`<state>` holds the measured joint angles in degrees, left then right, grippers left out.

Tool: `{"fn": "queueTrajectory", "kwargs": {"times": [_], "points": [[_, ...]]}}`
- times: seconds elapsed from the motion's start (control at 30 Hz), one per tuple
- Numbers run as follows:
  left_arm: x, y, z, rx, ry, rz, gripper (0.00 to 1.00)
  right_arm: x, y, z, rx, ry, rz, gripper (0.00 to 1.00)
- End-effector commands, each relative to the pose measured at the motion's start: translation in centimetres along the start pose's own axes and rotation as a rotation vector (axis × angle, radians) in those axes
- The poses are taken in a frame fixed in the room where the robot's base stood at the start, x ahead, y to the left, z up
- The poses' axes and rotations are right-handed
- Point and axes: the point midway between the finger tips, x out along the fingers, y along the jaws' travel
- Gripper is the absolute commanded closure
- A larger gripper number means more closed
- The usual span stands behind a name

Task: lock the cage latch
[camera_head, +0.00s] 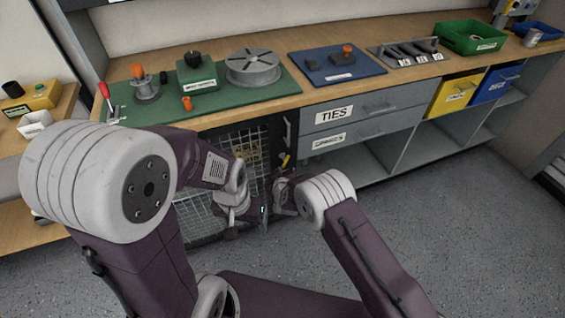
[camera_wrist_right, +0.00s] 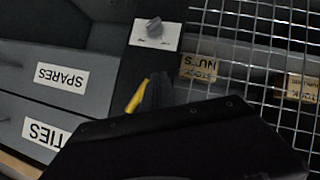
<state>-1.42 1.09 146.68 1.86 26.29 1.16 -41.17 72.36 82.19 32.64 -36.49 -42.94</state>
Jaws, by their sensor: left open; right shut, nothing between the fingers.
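The cage (camera_head: 222,150) is a dark-framed wire mesh door under the bench; its mesh also fills the right of the right wrist view (camera_wrist_right: 255,50). A yellow lever (camera_head: 285,159), likely the latch, sits on the dark post at the door's right edge. It shows in the right wrist view (camera_wrist_right: 138,97), partly hidden by my gripper. My right gripper (camera_head: 279,190) is shut and empty, just below the lever; its dark fingers (camera_wrist_right: 157,93) appear right beside it, and contact cannot be told. My left gripper (camera_head: 233,226) is open and empty in front of the lower mesh.
A grey knob on a white plate (camera_wrist_right: 155,32) is on the post near the lever. Drawers labelled TIES (camera_head: 335,113) and SPARES are right of the cage. The bench top (camera_head: 290,100) holds a green board (camera_head: 120,112) and a blue board (camera_head: 365,70). The grey floor (camera_head: 470,230) is clear.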

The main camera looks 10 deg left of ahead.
Motion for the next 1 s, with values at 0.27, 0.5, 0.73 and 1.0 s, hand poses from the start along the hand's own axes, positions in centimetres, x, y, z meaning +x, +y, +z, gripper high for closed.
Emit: {"fn": "queueTrajectory", "kwargs": {"times": [0.27, 0.5, 0.73, 1.0], "points": [[0.0, 0.0, 0.0, 0.0, 0.0, 0.0, 0.26, 0.0, 0.02, -0.03, 0.0, 0.001, 0.0, 1.0], [0.0, 0.0, 0.0, 0.0, 0.0, 0.0, 0.26, 0.0, 0.02, -0.04, 0.0, 0.001, 0.001, 1.0], [-0.01, 0.0, 0.0, 0.0, 0.0, 0.0, 0.26, 0.0, 0.03, -0.05, 0.0, 0.001, 0.001, 1.0], [-0.81, 0.02, -0.08, 0.0, 0.0, 0.0, 0.26, -0.48, 0.41, -0.8, 0.0, 0.002, 0.001, 1.0]]}}
